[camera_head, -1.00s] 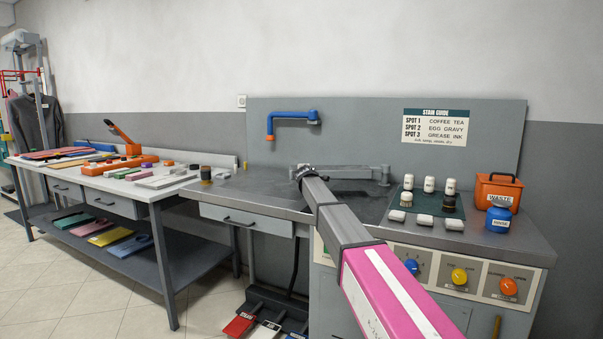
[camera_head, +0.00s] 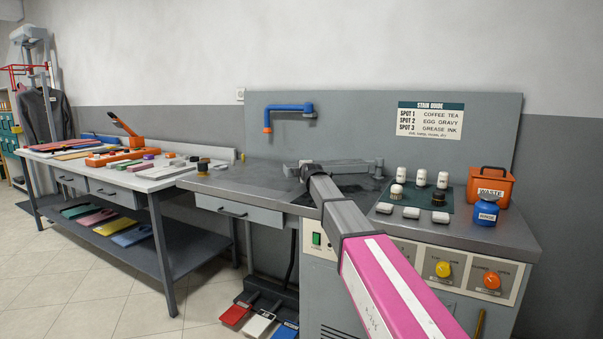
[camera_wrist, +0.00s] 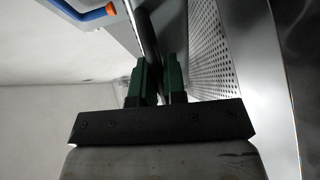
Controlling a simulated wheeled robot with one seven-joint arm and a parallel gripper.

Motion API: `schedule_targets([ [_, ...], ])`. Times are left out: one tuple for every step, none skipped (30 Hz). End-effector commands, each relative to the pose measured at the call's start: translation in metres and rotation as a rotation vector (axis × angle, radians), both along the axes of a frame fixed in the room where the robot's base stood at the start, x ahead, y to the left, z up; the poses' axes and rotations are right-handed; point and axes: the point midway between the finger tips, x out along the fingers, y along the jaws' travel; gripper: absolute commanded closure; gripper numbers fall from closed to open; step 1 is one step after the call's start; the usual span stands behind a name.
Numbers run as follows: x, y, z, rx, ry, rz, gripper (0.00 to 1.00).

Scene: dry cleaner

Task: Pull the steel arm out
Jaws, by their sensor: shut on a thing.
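The steel arm (camera_head: 345,164) is a grey bar low over the back of the steel counter. Its right end meets a short upright bracket (camera_head: 378,168) near the back panel. My gripper (camera_head: 306,172) is at the left part of the bar and hides some of it. In the wrist view, my gripper's green fingers (camera_wrist: 158,80) are shut on a dark bar (camera_wrist: 148,35) that runs between them, which looks like part of the steel arm. The exact contact is dark and partly hidden.
A blue pipe with an orange tip (camera_head: 288,108) sticks out from the back panel, above and left. The counter's left part (camera_head: 235,180) is mostly clear.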

Motion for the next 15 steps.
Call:
schedule_targets([
  [-0.0066,-0.0033,-0.0021,-0.005,0.005,0.000,1.00],
  [-0.0069,-0.0034,-0.0022,-0.006,0.005,0.000,1.00],
  [-0.0072,-0.0035,-0.0023,-0.006,0.005,0.000,1.00],
  [-0.0075,-0.0037,-0.0024,-0.006,0.005,0.000,1.00],
  [-0.0078,-0.0037,-0.0026,-0.006,0.005,-0.001,1.00],
  [-0.0081,-0.0038,-0.0027,-0.007,0.006,-0.001,1.00],
  [-0.0083,-0.0040,-0.0028,-0.007,0.006,-0.001,1.00],
  [-0.0085,-0.0041,-0.0029,-0.008,0.007,-0.001,1.00],
  [-0.0085,-0.0041,-0.0030,-0.007,0.006,-0.001,0.75],
  [-0.0084,-0.0039,-0.0029,-0.007,0.006,-0.001,0.66],
  [-0.0082,-0.0039,-0.0028,-0.007,0.006,-0.001,0.64],
  [-0.0077,-0.0036,-0.0026,-0.006,0.005,-0.001,0.64],
  [-0.0073,-0.0034,-0.0025,-0.006,0.005,0.000,0.64],
  [-0.0069,-0.0032,-0.0024,-0.005,0.005,0.000,0.64],
  [-0.0064,-0.0030,-0.0022,-0.005,0.005,0.000,0.64],
])
